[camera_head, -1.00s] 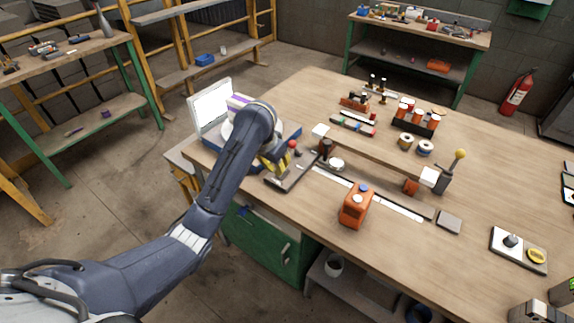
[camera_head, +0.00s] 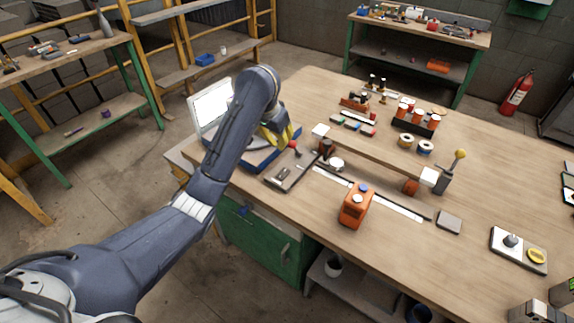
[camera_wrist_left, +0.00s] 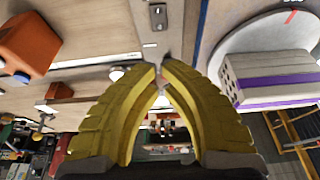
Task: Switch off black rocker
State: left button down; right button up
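A flat grey panel (camera_head: 298,170) lies near the table's left front edge. It carries a small dark fitting (camera_head: 284,174), perhaps the black rocker; its setting is too small to read. A light plate with a small grey fitting (camera_wrist_left: 158,16) shows at the top of the left wrist view, just beyond the fingertips. My left gripper (camera_head: 287,136) has yellow fingers and hangs above and behind the panel, apart from it. In the left wrist view its fingertips (camera_wrist_left: 161,68) come together with nothing visible between them. My right gripper is in neither view.
A red knob (camera_head: 293,145) stands behind the panel. An orange box (camera_head: 355,207) sits to the right. Bare tabletop (camera_head: 300,205) lies in front.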

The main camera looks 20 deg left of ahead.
pick_arm(q)
jog(key=shift+w+f, duration=0.1)
jog(key=shift+f, duration=0.05)
send_near(288, 169)
jog(key=shift+w+x, duration=0.15)
jog(key=shift+x, duration=1.8)
jog(key=shift+w+x, duration=0.15)
jog(key=shift+x, duration=1.8)
jog(key=shift+w+f, duration=0.15)
jog(key=shift+f, duration=0.3)
jog(key=shift+r, duration=0.2)
jog(key=shift+r, duration=0.65)
